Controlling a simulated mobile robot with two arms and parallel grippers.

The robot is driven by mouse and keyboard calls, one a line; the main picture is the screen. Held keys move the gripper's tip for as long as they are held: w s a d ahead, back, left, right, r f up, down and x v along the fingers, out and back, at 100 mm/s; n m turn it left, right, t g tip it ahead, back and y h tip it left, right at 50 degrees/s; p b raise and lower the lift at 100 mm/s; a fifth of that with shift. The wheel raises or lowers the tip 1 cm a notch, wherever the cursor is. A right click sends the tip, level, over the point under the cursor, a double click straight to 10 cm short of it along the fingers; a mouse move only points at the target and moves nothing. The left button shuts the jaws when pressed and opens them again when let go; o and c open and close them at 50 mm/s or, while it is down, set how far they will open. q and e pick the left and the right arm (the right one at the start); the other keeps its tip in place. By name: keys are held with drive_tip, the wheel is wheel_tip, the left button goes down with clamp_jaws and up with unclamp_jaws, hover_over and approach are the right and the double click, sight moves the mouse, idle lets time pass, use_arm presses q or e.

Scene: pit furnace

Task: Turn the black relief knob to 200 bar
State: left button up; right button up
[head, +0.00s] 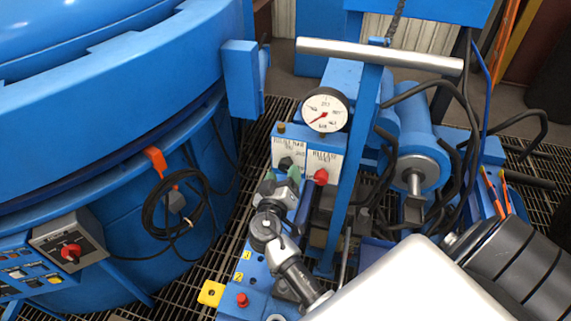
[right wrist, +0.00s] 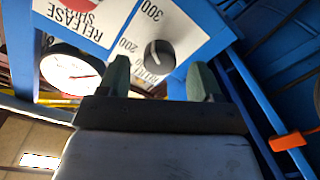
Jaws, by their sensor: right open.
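The black relief knob (head: 286,162) sits on a white labelled plate (head: 281,144) on the blue panel. In the right wrist view the knob (right wrist: 158,57) shows a pale line on its face. The printed numbers 200 and 300 stand near it, seen rotated; which value the line points at I cannot tell. My right gripper (head: 283,177) is open just in front of the knob, its green fingertips apart. In the right wrist view the knob shows beyond the gap between the fingertips (right wrist: 160,78), with nothing gripped. My left gripper is in neither view.
A red knob (head: 321,177) sits on the neighbouring release plate (head: 324,160), close on the right. A round pressure gauge (head: 325,109) stands above. A blue post (head: 353,170) rises right of the plates. A blue furnace (head: 100,110) with a coiled black cable (head: 150,213) is at left.

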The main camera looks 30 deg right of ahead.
sight(285, 169)
drive_tip(key=shift+x, duration=1.2)
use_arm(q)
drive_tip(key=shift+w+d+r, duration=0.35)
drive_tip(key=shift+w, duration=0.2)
use_arm(e)
drive_tip(key=shift+w+d, duration=0.3)
drive_tip(key=shift+c, duration=0.2)
drive_tip(key=c, duration=0.9)
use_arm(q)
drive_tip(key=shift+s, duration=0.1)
